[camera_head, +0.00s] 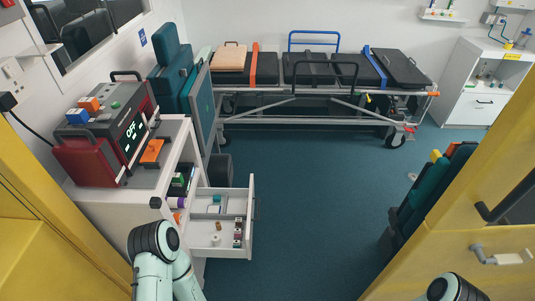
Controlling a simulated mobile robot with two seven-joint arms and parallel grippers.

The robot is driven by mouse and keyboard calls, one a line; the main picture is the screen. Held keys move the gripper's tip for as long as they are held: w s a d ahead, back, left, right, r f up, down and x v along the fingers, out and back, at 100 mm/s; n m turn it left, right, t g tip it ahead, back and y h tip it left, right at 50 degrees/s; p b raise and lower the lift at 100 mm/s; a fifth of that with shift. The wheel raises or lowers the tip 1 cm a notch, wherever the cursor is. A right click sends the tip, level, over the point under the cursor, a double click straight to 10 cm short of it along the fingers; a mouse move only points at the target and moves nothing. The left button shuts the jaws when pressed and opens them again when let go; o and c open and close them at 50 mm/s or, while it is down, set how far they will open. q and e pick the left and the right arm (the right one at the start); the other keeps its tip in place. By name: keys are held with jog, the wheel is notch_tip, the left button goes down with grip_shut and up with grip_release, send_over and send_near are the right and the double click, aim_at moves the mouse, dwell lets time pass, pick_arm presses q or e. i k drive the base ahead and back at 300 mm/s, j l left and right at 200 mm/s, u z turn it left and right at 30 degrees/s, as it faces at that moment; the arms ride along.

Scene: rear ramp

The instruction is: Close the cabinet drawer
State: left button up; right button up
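The white cabinet (182,150) stands at the left, with a red and dark device on its top. Its white drawer (228,253) is pulled out to the right, over the floor. Inside the drawer are dividers and several small items, among them a white roll and a teal piece. My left arm shows at the bottom left, in front of the cabinet and near the drawer. Only a black joint and pale green links of it show. My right arm shows only as a black joint at the bottom right. Neither gripper is in view.
A stretcher (300,72) stands along the back wall. A teal folded seat (425,205) and an open yellow door (470,240) with a handle are at the right. A white cabinet (468,108) is at the back right. The blue floor (310,205) in the middle is clear.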

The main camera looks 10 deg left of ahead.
aim_at(236, 202)
jog(key=l+u, duration=0.25)
jog(key=u, duration=0.2)
jog(key=l+u, duration=0.3)
jog(key=u, duration=0.15)
jog(key=i+j+u, duration=0.25)
jog(key=i, duration=0.2)
jog(key=i+u, duration=0.3)
jog(key=i, duration=0.2)
